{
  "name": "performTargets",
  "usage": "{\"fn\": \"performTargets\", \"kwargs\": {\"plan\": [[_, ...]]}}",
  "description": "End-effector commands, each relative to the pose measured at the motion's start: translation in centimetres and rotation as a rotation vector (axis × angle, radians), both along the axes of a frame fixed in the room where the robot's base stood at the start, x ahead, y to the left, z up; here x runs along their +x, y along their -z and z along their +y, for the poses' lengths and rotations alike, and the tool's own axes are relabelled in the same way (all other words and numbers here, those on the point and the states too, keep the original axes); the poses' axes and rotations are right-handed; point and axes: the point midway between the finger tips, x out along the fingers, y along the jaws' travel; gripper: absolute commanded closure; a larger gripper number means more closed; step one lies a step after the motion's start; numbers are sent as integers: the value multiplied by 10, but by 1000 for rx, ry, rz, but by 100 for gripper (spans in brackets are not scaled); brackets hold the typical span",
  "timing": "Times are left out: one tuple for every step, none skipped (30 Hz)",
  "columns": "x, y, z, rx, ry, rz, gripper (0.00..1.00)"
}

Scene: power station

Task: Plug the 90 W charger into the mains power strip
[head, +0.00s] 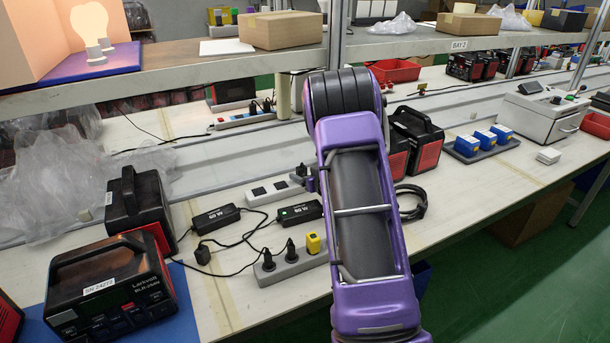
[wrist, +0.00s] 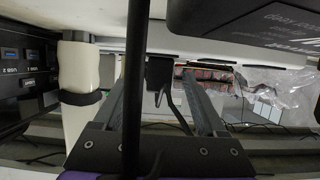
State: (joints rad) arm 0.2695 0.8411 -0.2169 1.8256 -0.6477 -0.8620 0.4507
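The 90 W charger (head: 300,212) is a black brick with a small green light, lying on the bench. The similar 60 W charger (head: 216,219) lies left of it. A grey strip (head: 262,193) behind the chargers has empty sockets; a front strip (head: 290,268) carries black plugs and a yellow one. I cannot read which strip is mains. My gripper is hidden behind my arm in the head view.
Black-red power units (head: 110,285) stand at front left, with another (head: 138,205) behind. Similar units (head: 415,135) and a coiled black cable (head: 411,203) are right of my arm. A shelf (head: 400,45) with cardboard boxes overhangs the bench. A dark cable crosses the wrist view.

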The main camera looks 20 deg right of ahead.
Motion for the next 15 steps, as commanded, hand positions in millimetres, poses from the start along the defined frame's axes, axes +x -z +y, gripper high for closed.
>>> {"fn": "performTargets", "kwargs": {"plan": [[0,0,0,0,0,0,26],[0,0,0,0,0,0,26],[0,0,0,0,0,0,26],[0,0,0,0,0,0,26],[0,-1,0,0,0,0,26],[0,-2,0,0,0,0,26],[0,-4,0,0,0,-1,26],[0,-7,0,-1,0,-2,26],[0,-12,0,-1,0,-3,26],[0,-17,0,-1,0,-2,26],[0,-22,0,-1,1,-2,26],[0,-30,-1,-1,1,-4,26],[0,-36,-1,0,1,-4,26],[0,-42,0,0,1,-4,26],[0,-51,-1,0,1,-3,26]]}}
